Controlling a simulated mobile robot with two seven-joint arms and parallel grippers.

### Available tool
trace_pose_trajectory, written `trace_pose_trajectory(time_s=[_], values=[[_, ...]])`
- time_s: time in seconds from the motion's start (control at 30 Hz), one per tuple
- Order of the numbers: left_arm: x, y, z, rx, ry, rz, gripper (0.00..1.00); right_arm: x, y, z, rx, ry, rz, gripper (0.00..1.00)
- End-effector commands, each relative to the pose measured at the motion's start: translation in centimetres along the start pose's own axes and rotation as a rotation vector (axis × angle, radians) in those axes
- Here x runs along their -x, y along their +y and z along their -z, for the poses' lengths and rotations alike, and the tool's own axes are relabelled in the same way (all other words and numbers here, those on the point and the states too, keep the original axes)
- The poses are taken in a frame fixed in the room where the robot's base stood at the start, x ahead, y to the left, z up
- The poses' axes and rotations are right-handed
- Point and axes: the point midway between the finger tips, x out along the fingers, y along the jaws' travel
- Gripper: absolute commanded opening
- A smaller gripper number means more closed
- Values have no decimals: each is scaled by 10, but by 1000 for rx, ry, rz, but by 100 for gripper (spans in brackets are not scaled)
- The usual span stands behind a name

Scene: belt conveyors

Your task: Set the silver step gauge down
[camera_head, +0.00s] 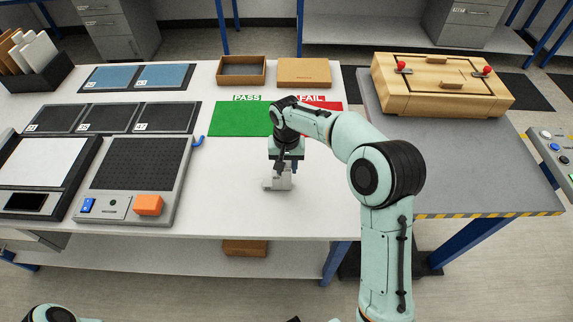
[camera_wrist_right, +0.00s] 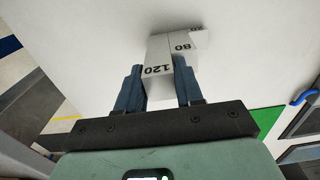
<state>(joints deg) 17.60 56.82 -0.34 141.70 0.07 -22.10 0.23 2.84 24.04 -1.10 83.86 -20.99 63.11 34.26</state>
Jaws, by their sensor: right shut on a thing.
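The silver step gauge (camera_head: 277,181) is a grey stepped block at the front middle of the white table (camera_head: 232,208). In the right wrist view the gauge (camera_wrist_right: 172,62) shows the marks 120 and 80. My right gripper (camera_head: 284,170) is shut on it, with one blue finger on each side (camera_wrist_right: 158,88). The gauge is at or very near the table top; I cannot tell whether it touches. A little of my left arm shows at the bottom left of the head view, but its gripper is not in view.
Behind the gauge lie a green PASS mat (camera_head: 236,119) and a red FAIL mat (camera_head: 328,105). A device with a dark ribbed plate (camera_head: 139,163) and an orange block (camera_head: 148,205) stand to the left. A wooden box (camera_head: 440,88) is at the right. Bare table surrounds the gauge.

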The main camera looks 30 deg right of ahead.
Motion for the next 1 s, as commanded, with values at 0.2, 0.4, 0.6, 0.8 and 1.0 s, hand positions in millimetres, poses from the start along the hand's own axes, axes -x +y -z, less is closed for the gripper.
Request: trace_pose_trajectory(time_s=[0.2,0.4,0.6,0.8,1.0], values=[[-1,-1,0,0,-1,0,0,-3,0,0,0,0,0,62],[-1,-1,0,0,-1,0,0,-3,0,0,0,0,0,62],[2,1,0,0,1,0,0,8,0,1,0,2,1,62],[8,4,3,-2,4,-2,0,49,-1,1,1,5,3,62],[16,8,6,-3,9,-3,0,91,-1,1,0,4,2,62]])
